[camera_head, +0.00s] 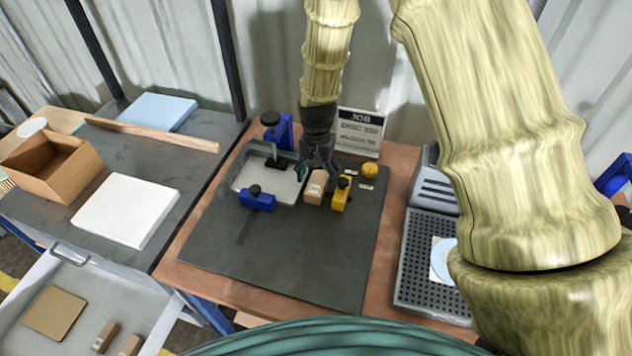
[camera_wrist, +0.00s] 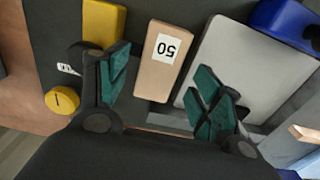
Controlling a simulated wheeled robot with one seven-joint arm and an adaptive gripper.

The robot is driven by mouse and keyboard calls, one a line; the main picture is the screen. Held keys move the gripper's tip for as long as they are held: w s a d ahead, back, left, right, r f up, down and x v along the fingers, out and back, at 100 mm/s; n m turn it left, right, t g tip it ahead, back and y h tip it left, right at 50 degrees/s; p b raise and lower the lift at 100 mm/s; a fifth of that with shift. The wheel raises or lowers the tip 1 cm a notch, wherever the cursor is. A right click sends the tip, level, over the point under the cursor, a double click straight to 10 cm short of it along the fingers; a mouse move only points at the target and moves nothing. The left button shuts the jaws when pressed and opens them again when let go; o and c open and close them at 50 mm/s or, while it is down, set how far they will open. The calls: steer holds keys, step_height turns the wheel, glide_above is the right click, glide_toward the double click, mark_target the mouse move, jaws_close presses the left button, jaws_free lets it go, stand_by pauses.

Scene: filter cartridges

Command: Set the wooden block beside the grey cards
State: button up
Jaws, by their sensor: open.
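A wooden block (camera_head: 316,187) with a white "50" label stands on the dark mat, between a light grey plate (camera_head: 284,187) and a yellow clamp piece. In the wrist view the block (camera_wrist: 160,68) lies between my finger pads, with gaps on both sides. My gripper (camera_head: 318,166) is open, just behind and above the block; its teal-padded fingers (camera_wrist: 163,85) show apart in the wrist view. The grey plate (camera_wrist: 245,75) is right of the block there. I cannot tell whether this plate is what the task calls grey cards; no other grey cards are clear.
Blue clamps (camera_head: 258,199) flank the plate; the yellow piece (camera_head: 341,194) stands close right of the block. A yellow knob (camera_head: 370,170) and a job sign (camera_head: 360,132) are behind. The mat's front (camera_head: 290,255) is clear. An open drawer (camera_head: 85,300) holds more blocks.

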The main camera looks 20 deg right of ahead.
mark_target(316, 183)
step_height(316, 183, up, 8)
steer(key=b, duration=0.2)
steer(key=shift+r+b, duration=0.2)
steer(key=shift+b, duration=0.1)
stand_by(0.4)
